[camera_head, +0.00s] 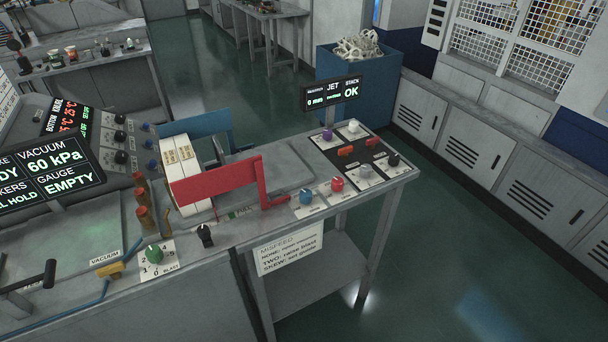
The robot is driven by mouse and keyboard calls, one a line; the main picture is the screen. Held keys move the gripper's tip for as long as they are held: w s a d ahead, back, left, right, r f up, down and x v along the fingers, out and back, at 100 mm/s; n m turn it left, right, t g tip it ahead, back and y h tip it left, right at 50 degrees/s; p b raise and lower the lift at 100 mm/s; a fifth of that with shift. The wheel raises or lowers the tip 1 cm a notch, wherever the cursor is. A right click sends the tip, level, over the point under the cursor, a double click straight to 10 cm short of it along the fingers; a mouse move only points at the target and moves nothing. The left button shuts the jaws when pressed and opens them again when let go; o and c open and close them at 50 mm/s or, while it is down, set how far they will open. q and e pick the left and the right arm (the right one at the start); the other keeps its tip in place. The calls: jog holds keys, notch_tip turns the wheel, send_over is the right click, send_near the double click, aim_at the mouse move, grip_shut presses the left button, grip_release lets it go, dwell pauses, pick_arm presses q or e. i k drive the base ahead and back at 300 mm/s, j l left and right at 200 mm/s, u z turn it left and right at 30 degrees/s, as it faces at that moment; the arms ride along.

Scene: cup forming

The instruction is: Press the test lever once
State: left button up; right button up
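No control in view carries a label I can read as test, so I cannot tell for certain which one is the test lever. A lever with a black grip (50,272) stands at the lower left of the bench, on a grey bar. A yellow-handled piece (110,270) sits on a blue line beside the word VACUUM. A black knob (205,234) and a green dial (154,254) marked with numbers and BLAST are at the bench's front edge. Neither of my grippers is in view.
A red guard plate (215,181) and a blue one (196,124) flank white stacked blocks (187,170). Several coloured knobs (337,184) cover the bench's right end. Screens read 60 kPa, EMPTY and OK (331,92). Green floor (450,240) is clear at right.

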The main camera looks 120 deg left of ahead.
aim_at(48, 276)
jog(key=u, duration=5.8)
jog(key=j+z, duration=0.3)
jog(key=i, duration=0.05)
